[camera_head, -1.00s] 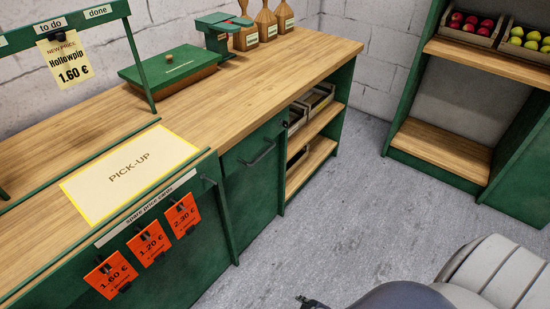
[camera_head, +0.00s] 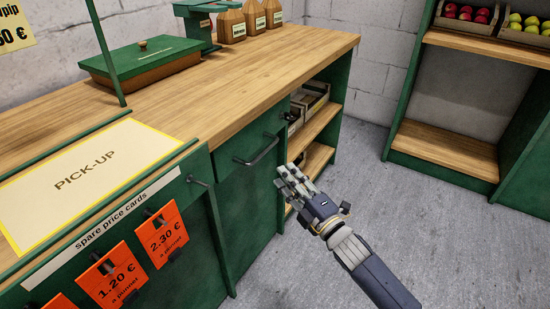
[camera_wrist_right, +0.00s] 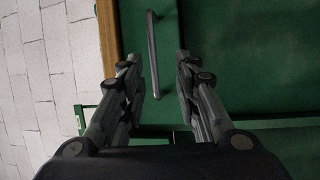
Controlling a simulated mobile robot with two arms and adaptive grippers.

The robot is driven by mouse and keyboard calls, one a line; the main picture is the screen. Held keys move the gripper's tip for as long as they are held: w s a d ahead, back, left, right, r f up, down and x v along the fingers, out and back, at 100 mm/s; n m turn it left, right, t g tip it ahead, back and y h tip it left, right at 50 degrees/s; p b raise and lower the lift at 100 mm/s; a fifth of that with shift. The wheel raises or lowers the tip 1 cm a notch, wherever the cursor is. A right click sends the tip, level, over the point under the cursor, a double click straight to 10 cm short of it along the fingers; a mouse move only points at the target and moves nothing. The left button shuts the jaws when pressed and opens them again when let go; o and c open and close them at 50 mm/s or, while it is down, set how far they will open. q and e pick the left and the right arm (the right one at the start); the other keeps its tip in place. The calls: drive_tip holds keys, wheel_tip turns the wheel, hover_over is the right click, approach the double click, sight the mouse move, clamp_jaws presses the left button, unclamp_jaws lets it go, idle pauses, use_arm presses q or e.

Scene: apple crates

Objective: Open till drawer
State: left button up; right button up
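The green drawer front (camera_head: 240,138) sits under the wooden counter top, with a dark bar handle (camera_head: 258,153) across it. The drawer looks closed. My right gripper (camera_head: 288,177) is in front of the counter, to the right of and below the handle in the head view. In the right wrist view, my right gripper (camera_wrist_right: 157,72) is open and empty. The bar handle (camera_wrist_right: 153,45) shows beyond the gap between its fingertips, seemingly apart from them. The drawer front (camera_wrist_right: 205,30) fills the upper right there. My left gripper is not in view.
Crates (camera_head: 308,98) stand on open shelves right of the drawer. The grey floor (camera_head: 440,240) is clear on the right.

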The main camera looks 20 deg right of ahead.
sight(266, 149)
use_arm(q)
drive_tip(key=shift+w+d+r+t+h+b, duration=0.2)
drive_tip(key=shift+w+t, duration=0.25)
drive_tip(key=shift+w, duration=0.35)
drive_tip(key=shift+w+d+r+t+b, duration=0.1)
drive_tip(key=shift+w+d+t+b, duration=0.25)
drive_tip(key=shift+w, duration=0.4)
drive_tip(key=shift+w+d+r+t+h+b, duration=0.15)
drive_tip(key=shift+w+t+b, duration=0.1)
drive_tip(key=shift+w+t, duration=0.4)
use_arm(e)
drive_tip(key=shift+r+x, duration=0.2)
drive_tip(key=shift+x, duration=1.6)
drive_tip(key=shift+r+x, duration=0.2)
drive_tip(key=shift+x, duration=1.6)
drive_tip(key=shift+r+x, duration=0.2)
drive_tip(key=shift+x, duration=1.6)
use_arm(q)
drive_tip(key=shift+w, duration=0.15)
use_arm(e)
drive_tip(key=shift+s, duration=0.1)
drive_tip(key=shift+c, duration=0.2)
clamp_jaws()
